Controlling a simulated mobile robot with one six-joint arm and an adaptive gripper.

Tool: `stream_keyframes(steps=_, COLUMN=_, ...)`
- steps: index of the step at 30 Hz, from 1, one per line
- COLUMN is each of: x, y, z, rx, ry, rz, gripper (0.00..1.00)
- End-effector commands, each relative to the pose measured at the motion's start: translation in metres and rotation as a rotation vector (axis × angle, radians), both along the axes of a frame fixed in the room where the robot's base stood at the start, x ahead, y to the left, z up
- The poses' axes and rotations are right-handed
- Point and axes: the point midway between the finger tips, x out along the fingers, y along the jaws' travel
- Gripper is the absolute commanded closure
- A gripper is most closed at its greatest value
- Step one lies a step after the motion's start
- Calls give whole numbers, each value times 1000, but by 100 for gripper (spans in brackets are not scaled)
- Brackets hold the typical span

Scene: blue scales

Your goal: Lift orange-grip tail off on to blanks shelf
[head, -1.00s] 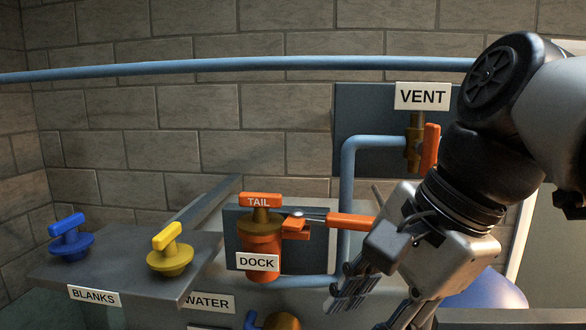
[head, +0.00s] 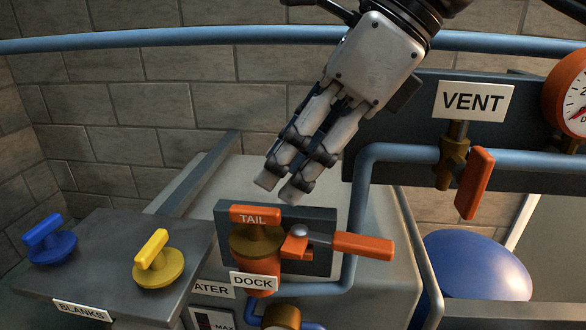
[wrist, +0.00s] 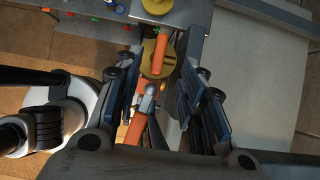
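The tail (head: 257,241) has an orange grip bar marked TAIL on a round brass flange. It sits upright in the orange dock (head: 262,284), whose label reads DOCK. A clamp with an orange lever (head: 362,245) lies at its right, the lever pointing right. The blanks shelf (head: 105,236) is grey and stands at the left. My gripper (head: 279,188) is above and slightly right of the tail, empty, pointing down. In the wrist view my gripper (wrist: 158,92) is open, with the tail's orange bar (wrist: 161,48) ahead between the finger lines.
A blue-handled blank (head: 50,243) and a yellow-handled blank (head: 158,260) stand on the shelf, with bare room around them. The VENT valve (head: 452,165) with its orange handle, a blue pipe (head: 352,190) and a gauge (head: 570,95) are at the right.

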Motion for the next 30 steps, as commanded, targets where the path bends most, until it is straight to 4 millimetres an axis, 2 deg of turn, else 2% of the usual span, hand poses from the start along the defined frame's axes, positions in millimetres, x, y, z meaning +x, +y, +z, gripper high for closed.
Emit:
stream_keyframes(steps=3, x=0, y=11, z=-18, rx=-1, ry=0, rz=2, gripper=63)
stream_keyframes(steps=11, x=1, y=21, z=-33, rx=-1, ry=0, rz=0, gripper=63)
stream_keyframes(steps=19, x=4, y=43, z=-65, rx=-1, ry=0, rz=2, gripper=63)
stream_keyframes(steps=29, x=5, y=47, z=-71, rx=-1, ry=-2, rz=0, gripper=63)
stream_keyframes(steps=30, x=5, y=47, z=-71, rx=-1, ry=-2, rz=0, gripper=66)
